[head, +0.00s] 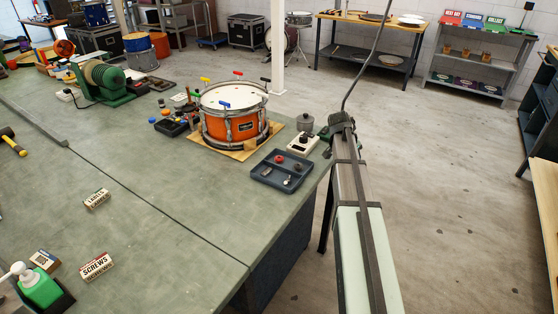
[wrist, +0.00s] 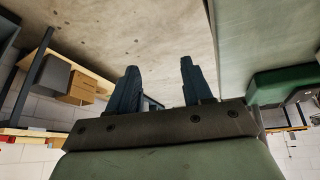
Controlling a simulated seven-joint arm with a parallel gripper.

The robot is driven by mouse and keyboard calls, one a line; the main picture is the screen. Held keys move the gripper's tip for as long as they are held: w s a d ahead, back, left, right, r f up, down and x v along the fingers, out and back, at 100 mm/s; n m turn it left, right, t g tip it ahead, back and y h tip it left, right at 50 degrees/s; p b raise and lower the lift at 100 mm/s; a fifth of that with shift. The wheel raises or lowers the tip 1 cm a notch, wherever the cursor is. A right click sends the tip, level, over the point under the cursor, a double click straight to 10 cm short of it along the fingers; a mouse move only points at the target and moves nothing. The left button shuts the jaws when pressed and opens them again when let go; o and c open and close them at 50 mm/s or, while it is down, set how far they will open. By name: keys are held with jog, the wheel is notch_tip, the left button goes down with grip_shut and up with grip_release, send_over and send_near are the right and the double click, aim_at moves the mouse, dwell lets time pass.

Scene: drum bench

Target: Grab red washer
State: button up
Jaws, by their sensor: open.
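A small red round piece (head: 279,159), which looks like the red washer, lies in the far left part of a dark divided tray (head: 267,181) near the bench's right edge. It is too small to make out a hole. My gripper (wrist: 159,68) shows in the wrist view with its two dark fingers apart and nothing between them. Behind the fingers are bare floor and a strip of green surface. The red piece and the tray are not visible in the wrist view. I cannot make out the fingers in the head view.
An orange drum (head: 234,116) with coloured keys on top stands on a wooden board (head: 252,150) behind the tray. A white box with a dark knob (head: 303,144) and a grey lidded pot (head: 305,122) stand close behind the tray. The green bench (head: 165,180) is mostly clear toward the front.

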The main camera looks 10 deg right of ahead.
jog(key=w+a+r+m+y, duration=0.2)
jog(key=w+a+r+m, duration=0.25)
jog(key=a+r, duration=0.55)
jog(key=a+r+m+g+y, duration=0.1)
jog(key=a+r+y, duration=0.1)
jog(key=a, duration=0.7)
jog(key=a+r+m+g+y, duration=0.1)
jog(key=a+r, duration=0.2)
jog(key=a, duration=0.6)
send_over(278, 158)
jog(key=f, duration=0.8)
jog(key=shift+a+f, duration=0.1)
jog(key=shift+a, duration=0.2)
jog(key=shift+w+d+f, duration=0.1)
jog(key=shift+d+f, duration=0.05)
jog(key=shift+f, duration=1.2)
jog(key=shift+d+f, duration=0.15)
jog(key=shift+f, duration=1.15)
jog(key=shift+c, duration=0.2)
jog(key=c, duration=0.8)
jog(key=shift+o, duration=0.2)
